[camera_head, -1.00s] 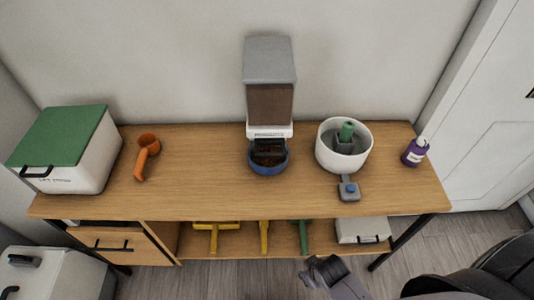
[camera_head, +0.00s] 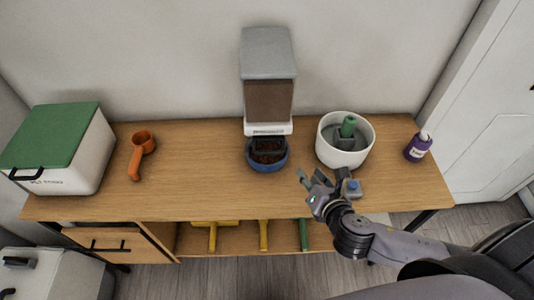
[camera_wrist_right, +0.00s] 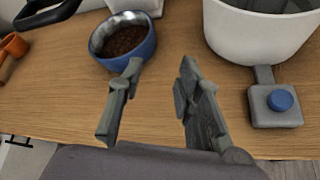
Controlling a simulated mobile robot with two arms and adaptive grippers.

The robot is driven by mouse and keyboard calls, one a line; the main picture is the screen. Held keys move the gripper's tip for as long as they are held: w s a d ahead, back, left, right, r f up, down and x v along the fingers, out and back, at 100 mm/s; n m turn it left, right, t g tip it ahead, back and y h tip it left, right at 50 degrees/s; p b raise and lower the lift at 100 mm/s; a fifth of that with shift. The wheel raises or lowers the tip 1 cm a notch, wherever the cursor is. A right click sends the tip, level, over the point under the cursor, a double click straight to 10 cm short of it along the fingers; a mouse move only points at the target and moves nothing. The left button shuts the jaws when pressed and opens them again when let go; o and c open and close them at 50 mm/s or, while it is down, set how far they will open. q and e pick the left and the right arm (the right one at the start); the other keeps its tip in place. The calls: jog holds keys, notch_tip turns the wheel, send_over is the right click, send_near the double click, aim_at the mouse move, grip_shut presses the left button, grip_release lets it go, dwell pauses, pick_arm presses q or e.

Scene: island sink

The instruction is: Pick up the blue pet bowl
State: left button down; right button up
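The blue pet bowl (camera_head: 267,165) stands on the wooden table below the spout of the food dispenser, with brown kibble in it. In the right wrist view the bowl (camera_wrist_right: 146,55) shows its metal inside and blue outer wall, just beyond the left finger. My right gripper (camera_head: 310,184) is open and empty, over the front part of the table, to the right of and nearer than the bowl. In the right wrist view its two fingers (camera_wrist_right: 158,80) stand apart with bare table between them. My left gripper is not in view.
The grey dispenser (camera_head: 268,80) rises behind the bowl. A white fountain bowl (camera_head: 330,153) with a grey switch box (camera_head: 354,188) stands to the right. An orange scoop (camera_head: 136,160) and green-lidded bin (camera_head: 50,140) are left. A purple bottle (camera_head: 416,150) is far right.

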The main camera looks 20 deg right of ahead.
aim_at(284, 148)
jog(key=w+f+n, duration=0.2)
jog(key=w, duration=0.3)
jog(key=w+f+n, duration=0.1)
jog(key=w+f, duration=0.1)
jog(key=w, duration=0.4)
jog(key=w+f+n+t+y, duration=0.1)
jog(key=w+f+n, duration=0.1)
jog(key=w, duration=0.3)
jog(key=shift+w+a+n, duration=0.3)
jog(key=shift+w, duration=0.1)
jog(key=shift+r, duration=0.1)
jog(key=shift+s, duration=0.1)
grip_shut()
